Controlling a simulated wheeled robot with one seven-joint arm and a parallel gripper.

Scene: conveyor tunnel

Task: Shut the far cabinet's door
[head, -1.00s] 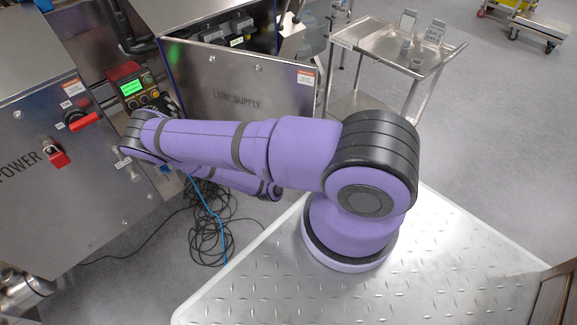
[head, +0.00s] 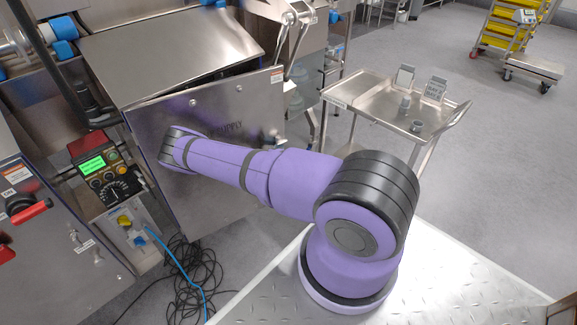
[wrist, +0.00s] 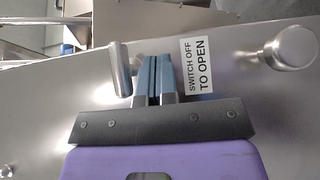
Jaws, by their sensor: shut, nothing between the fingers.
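The far cabinet's door (head: 225,120) is a steel panel marked SUPPLY. In the head view it stands slightly ajar, with a narrow dark gap between its top edge and the cabinet (head: 165,55). My gripper (wrist: 155,78) is shut and empty in the wrist view, its fingertips in front of a steel panel beside a bar handle (wrist: 121,68) and a "SWITCH OFF TO OPEN" label (wrist: 197,66). I cannot tell whether the fingertips touch the panel. A round knob (wrist: 292,47) is at right. In the head view my arm hides the gripper.
The near cabinet (head: 50,255) with a red switch handle stands at lower left. A control box (head: 100,170) with a green screen is beside the door. Black cables (head: 190,275) lie on the floor below. A steel cart (head: 385,100) stands to the right; open floor lies beyond it.

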